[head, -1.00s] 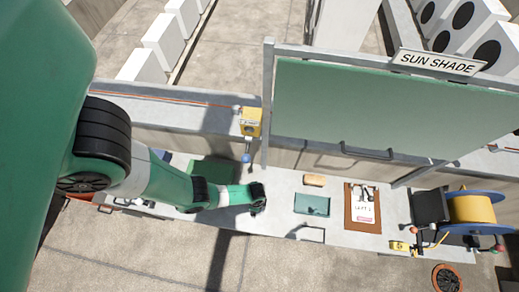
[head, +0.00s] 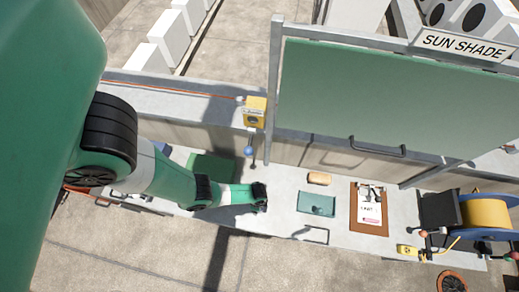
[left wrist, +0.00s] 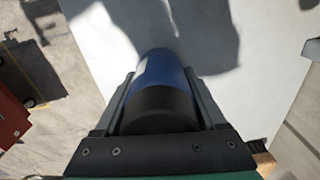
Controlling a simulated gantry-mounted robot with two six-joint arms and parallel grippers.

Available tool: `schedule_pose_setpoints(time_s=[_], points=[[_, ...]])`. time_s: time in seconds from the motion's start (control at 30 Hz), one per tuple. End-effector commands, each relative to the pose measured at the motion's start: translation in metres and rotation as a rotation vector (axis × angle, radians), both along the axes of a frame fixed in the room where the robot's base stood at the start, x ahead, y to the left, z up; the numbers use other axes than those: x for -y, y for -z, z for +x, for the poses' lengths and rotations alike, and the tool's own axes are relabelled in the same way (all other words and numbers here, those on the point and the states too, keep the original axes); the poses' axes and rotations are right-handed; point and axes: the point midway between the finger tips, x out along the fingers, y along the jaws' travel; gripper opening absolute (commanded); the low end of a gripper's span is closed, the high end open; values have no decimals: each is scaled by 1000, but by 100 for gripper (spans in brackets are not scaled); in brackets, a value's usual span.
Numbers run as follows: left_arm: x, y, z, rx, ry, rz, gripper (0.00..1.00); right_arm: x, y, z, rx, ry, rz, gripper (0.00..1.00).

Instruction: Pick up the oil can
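A blue cylinder with a black near end, which looks like the oil can (left wrist: 163,84), lies between the two fingers of my left gripper (left wrist: 160,92) in the left wrist view. One finger is on each side of it, close along its sides; firm contact does not show. In the head view my left gripper (head: 259,196) is low over the pale bench, left of the green tray. The can is mostly hidden there by the gripper. My right gripper is not in view.
On the bench (head: 284,222) are a green tray (head: 317,205), a tan block (head: 319,179), a clipboard (head: 369,212) and a yellow cable reel (head: 487,212). A sun shade panel (head: 380,95) stands behind. A yellow box (head: 255,111) is on the parapet.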

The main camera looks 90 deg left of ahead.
Motion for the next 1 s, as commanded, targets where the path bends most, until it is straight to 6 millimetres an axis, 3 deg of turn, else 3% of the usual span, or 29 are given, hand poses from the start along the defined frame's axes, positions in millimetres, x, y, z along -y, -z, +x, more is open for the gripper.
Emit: schedule_pose_setpoints(time_s=[0.03, 0.27, 0.63, 1.0], points=[[0, 0, 0, 0, 0, 0, 42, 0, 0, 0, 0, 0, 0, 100], [0, 0, 0, 0, 0, 0, 1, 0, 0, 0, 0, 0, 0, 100], [0, -5, 1, 1, 0, 0, 0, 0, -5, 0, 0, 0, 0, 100], [3, -44, 0, 0, 4, 0, 0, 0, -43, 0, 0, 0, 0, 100]])
